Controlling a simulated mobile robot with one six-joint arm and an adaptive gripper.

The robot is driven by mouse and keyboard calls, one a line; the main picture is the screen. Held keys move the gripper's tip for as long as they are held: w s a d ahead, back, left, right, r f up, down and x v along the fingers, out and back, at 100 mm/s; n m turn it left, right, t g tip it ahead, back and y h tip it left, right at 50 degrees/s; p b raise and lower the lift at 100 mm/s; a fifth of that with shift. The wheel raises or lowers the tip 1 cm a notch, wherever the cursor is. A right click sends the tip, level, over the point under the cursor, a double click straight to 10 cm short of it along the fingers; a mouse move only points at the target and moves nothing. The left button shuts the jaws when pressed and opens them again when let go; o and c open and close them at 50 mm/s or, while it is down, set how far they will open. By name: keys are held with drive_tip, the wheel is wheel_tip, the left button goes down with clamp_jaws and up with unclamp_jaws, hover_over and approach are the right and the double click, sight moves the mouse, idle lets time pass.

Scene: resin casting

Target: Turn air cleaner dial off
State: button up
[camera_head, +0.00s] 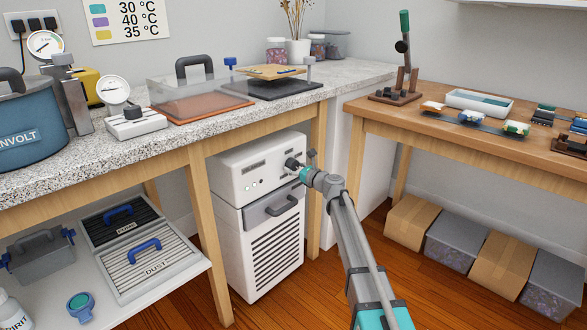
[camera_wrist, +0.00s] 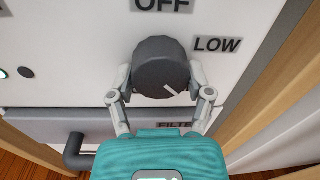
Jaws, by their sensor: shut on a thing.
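The air cleaner (camera_head: 240,166) is a white cabinet under the stone counter. In the wrist view its white front panel (camera_wrist: 75,70) carries an OFF label (camera_wrist: 162,5) above the dial and a LOW label (camera_wrist: 217,45) to its upper right. The dark grey round dial (camera_wrist: 160,62) has a short white mark near its lower edge, slanting down to the right, away from both labels. My gripper (camera_wrist: 161,75) is shut on the dial, one finger on each side. In the head view my gripper (camera_head: 295,166) reaches the cabinet's upper right front and partly hides the dial.
A grey filter drawer with a dark handle (camera_head: 282,206) sits just below the dial. A wooden table leg (camera_head: 316,180) stands close to the cabinet's right side. Brown and grey boxes (camera_head: 413,221) line the floor under the right bench. The wooden floor ahead is clear.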

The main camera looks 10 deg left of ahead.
drive_tip(key=n, duration=0.3)
drive_tip(key=shift+n, duration=0.4)
drive_tip(key=n, duration=0.3)
drive_tip(key=shift+n, duration=0.3)
drive_tip(key=n, duration=0.6)
drive_tip(key=shift+w+d+r+n+y, duration=0.15)
drive_tip(key=shift+n+y, duration=0.15)
drive_tip(key=shift+y, duration=0.1)
drive_tip(key=n, duration=0.3)
drive_tip(key=shift+n, duration=0.4)
drive_tip(key=n, duration=0.4)
drive_tip(key=shift+r+g, duration=0.15)
drive_tip(key=shift+g, duration=0.15)
drive_tip(key=n, duration=0.6)
drive_tip(key=shift+r, duration=0.1)
drive_tip(key=shift+n, duration=0.3)
drive_tip(key=o, duration=1.1)
drive_tip(key=shift+o, duration=0.2)
